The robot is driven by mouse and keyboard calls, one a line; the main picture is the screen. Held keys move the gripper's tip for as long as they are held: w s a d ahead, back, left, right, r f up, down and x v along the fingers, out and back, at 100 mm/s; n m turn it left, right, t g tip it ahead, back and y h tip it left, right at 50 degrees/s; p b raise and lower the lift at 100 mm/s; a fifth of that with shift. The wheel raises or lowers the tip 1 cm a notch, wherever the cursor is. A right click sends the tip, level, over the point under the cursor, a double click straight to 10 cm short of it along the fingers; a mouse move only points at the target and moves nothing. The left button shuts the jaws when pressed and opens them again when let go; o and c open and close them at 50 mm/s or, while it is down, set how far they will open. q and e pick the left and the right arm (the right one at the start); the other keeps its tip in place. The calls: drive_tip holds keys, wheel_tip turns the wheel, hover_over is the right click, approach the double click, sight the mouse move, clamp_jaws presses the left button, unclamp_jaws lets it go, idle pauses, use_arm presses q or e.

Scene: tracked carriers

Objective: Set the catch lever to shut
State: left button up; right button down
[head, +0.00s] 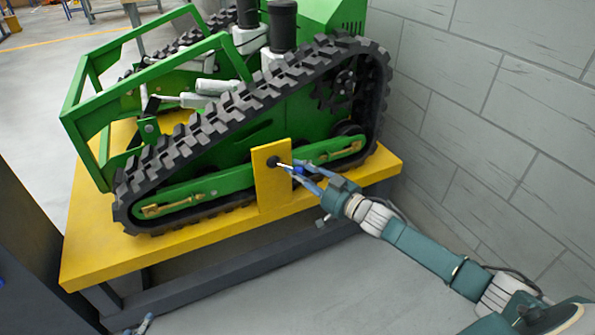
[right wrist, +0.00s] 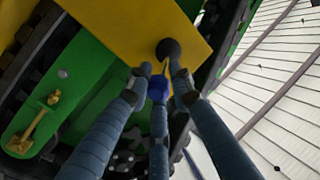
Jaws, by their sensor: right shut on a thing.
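The catch lever (head: 284,164) is a thin pale rod with a blue knob (right wrist: 157,88). It comes from a black round pivot (head: 272,161) on an upright yellow plate (head: 270,190), in front of the green tracked carrier (head: 262,130). In the head view the lever points right and slightly down from the pivot. My right gripper (head: 303,168) is shut on the lever at its knob; in the right wrist view its fingers (right wrist: 157,80) close around it. Small blue-grey tips at the bottom left of the head view look like my left gripper (head: 142,324); their opening is unclear.
The carrier stands on a yellow-topped bench (head: 95,262) with a dark frame. A grey block wall (head: 480,110) rises close on the right. A dark upright panel (head: 25,225) stands at the left edge. The grey floor in front of the bench is clear.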

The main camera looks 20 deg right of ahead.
drive_tip(key=shift+w+d+r, duration=0.2)
drive_tip(key=shift+d+r, duration=0.15)
drive_tip(key=c, duration=1.7)
unclamp_jaws()
drive_tip(key=shift+o, duration=0.7)
drive_tip(key=shift+s+f, duration=0.1)
drive_tip(key=shift+f, duration=0.1)
drive_tip(key=shift+s+a, duration=0.1)
drive_tip(key=v, duration=1.2)
